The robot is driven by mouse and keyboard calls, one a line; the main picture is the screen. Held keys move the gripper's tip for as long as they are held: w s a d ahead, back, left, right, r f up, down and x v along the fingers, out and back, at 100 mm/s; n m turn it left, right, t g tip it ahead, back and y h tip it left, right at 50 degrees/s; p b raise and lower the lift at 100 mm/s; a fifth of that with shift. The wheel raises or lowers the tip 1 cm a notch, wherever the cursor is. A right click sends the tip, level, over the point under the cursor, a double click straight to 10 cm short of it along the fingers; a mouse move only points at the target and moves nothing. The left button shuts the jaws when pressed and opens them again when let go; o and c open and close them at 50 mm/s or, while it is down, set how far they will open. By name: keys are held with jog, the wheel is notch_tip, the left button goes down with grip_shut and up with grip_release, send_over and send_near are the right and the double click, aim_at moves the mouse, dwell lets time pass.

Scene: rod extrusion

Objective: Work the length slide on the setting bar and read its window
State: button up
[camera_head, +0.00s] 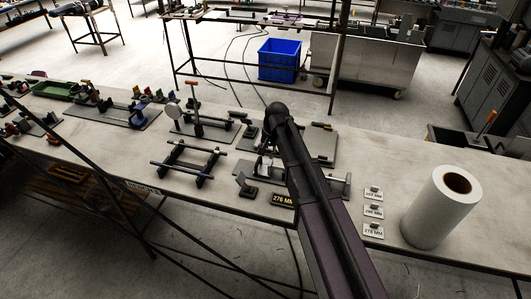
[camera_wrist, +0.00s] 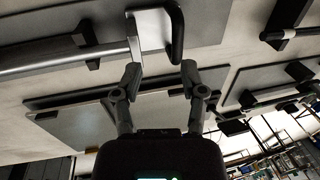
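The setting bar (camera_wrist: 62,62) is a grey metal bar running in from the left of the wrist view. At its end is the length slide (camera_wrist: 150,30), a pale block with a dark curved handle (camera_wrist: 177,35) at its right side. My gripper (camera_wrist: 161,77) is open, with its two fingers apart and nothing between them. The slide lies just beyond the fingertips, apart from them. In the head view my dark arm covers much of the setting bar; its right end (camera_head: 346,185) shows. No reading in the slide's window can be made out.
A dark sign reading 276 MM (camera_head: 283,200) stands at the bench's front. Several small number cards (camera_head: 373,212) and a white roll (camera_head: 440,207) stand to the right. A rod frame (camera_head: 188,163) and a dial gauge stand (camera_head: 195,115) are to the left.

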notch_tip(320, 180, up, 11)
jog(key=d+p, duration=0.2)
jog(key=p, duration=0.9)
jog(key=shift+s+r, duration=0.2)
dwell(0.6)
jog(key=shift+d, duration=0.1)
dwell(1.3)
jog(key=s+d+f+n+h+b, duration=0.1)
jog(key=s+d+f+b, duration=0.5)
jog(key=s+d, duration=0.3)
jog(key=s+d+f+n+h+b, duration=0.1)
jog(key=s+d+f+b, duration=0.4)
jog(key=s+d, duration=0.5)
jog(key=d+f, duration=0.1)
jog(key=d, duration=0.1)
jog(key=shift+d+b, duration=0.35)
jog(key=shift+d, duration=0.05)
jog(key=shift+w, duration=0.1)
dwell(1.5)
